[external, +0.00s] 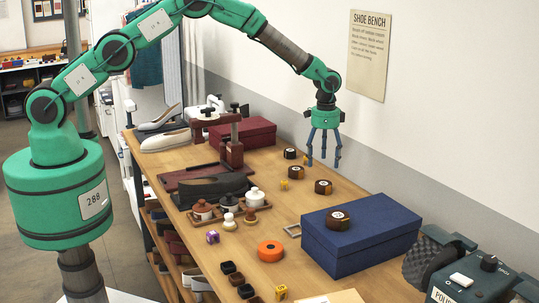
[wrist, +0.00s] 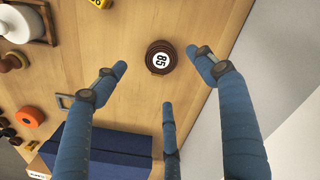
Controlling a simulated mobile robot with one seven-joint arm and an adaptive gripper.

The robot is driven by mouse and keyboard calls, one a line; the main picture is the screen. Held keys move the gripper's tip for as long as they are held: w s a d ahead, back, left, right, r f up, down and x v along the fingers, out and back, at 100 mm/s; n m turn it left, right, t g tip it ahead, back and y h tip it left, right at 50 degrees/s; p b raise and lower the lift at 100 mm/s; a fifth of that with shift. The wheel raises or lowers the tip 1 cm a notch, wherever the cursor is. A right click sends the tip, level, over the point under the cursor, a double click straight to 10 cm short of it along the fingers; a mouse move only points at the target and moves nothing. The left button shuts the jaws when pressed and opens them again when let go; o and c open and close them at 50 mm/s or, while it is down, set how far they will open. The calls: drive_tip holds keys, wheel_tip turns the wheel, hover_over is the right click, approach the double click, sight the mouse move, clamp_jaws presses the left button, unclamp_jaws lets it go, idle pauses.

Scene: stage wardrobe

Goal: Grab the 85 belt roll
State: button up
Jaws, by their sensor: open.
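The 85 belt roll (wrist: 160,57) is a dark brown coil with a white round label reading 85. It lies flat on the wooden bench in the wrist view. In the external view it appears to be the roll (external: 323,187) just behind the blue box, though its number is too small to read there. My gripper (external: 323,163) hangs above the bench, fingers down and spread. In the wrist view my gripper (wrist: 160,75) has its three blue fingers apart, with the roll between and beyond the tips, untouched. Nothing is held.
A blue box (external: 360,232) with another brown roll (external: 338,219) on top stands close by. More rolls (external: 290,153) lie farther back near the wall. An orange roll (external: 270,251), a metal buckle (external: 292,230) and yellow tags (external: 284,185) lie around. Bench around the roll is clear.

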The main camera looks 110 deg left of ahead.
sight(322, 183)
drive_tip(key=shift+f, duration=1.95)
drive_tip(key=shift+d+f, duration=0.1)
drive_tip(key=shift+f, duration=2.5)
drive_tip(key=c, duration=1.3)
